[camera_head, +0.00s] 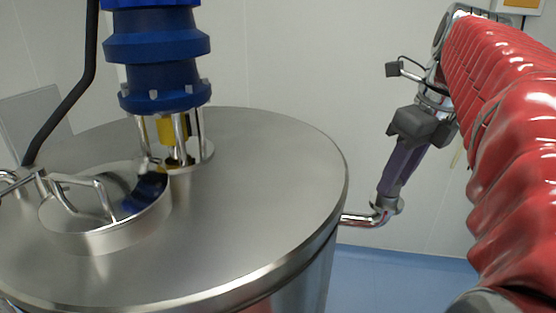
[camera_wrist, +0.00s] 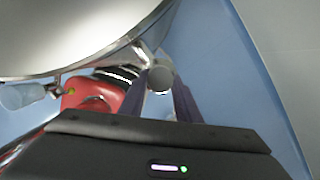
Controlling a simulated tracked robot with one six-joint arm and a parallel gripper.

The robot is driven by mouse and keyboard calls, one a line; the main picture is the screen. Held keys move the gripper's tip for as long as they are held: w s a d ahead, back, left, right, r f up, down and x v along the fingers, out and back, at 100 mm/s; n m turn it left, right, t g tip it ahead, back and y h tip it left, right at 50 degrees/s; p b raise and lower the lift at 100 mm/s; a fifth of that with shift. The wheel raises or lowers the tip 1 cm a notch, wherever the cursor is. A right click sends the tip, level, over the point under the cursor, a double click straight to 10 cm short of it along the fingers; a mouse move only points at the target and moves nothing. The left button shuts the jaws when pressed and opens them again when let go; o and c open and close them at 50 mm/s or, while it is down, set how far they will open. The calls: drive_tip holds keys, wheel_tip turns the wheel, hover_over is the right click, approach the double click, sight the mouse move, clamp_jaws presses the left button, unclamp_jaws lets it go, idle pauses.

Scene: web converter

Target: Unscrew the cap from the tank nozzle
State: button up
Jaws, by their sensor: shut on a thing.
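The steel tank (camera_head: 265,190) fills the left and middle of the head view. Its nozzle (camera_head: 358,219) is a short bent steel pipe on the tank's right side. My gripper (camera_head: 388,194), with purple fingers, comes down from above onto the nozzle's end. A round grey cap (camera_wrist: 160,78) shows between the fingertips in the wrist view, where my gripper (camera_wrist: 157,92) is shut on it. The cap is at the nozzle's end; the fingers mostly hide it in the head view. I cannot tell whether its thread is engaged.
A blue motor unit (camera_head: 157,55) and a round hatch (camera_head: 105,232) with handles stand on the tank lid. A pale wall (camera_head: 300,70) is behind. Blue floor (camera_head: 400,285) lies open below the nozzle.

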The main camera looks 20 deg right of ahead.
clamp_jaws()
drive_tip(key=shift+d+n+y, duration=0.15)
drive_tip(key=shift+n+y, duration=0.25)
drive_tip(key=shift+n, duration=1.6)
drive_tip(key=shift+w, duration=0.1)
drive_tip(key=shift+n+g, duration=0.3)
drive_tip(key=shift+n, duration=0.6)
